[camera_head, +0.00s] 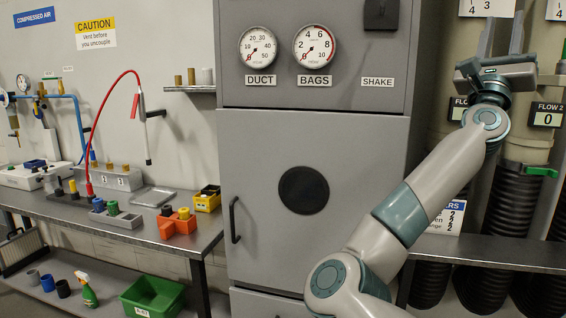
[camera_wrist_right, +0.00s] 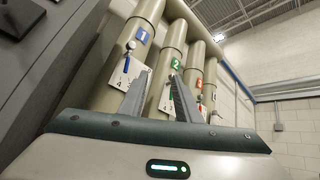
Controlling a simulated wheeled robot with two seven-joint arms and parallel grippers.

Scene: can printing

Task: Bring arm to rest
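My right arm rises from the bottom of the head view, and its gripper (camera_head: 503,32) is raised at the upper right, in front of the pipes. Its two fingers point up. In the right wrist view the same gripper (camera_wrist_right: 160,85) has its two fingers apart, with nothing between them. It appears clear of the pipes behind, though the exact gap is hard to judge. My left arm and gripper are not in view.
A grey cabinet (camera_head: 260,190) with two gauges stands in the middle. A bench (camera_head: 130,228) with fittings and bins is at the left. A shelf (camera_head: 500,252) and black hoses (camera_head: 483,285) are at the right. Numbered pipes (camera_wrist_right: 138,45) stand beyond the fingers.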

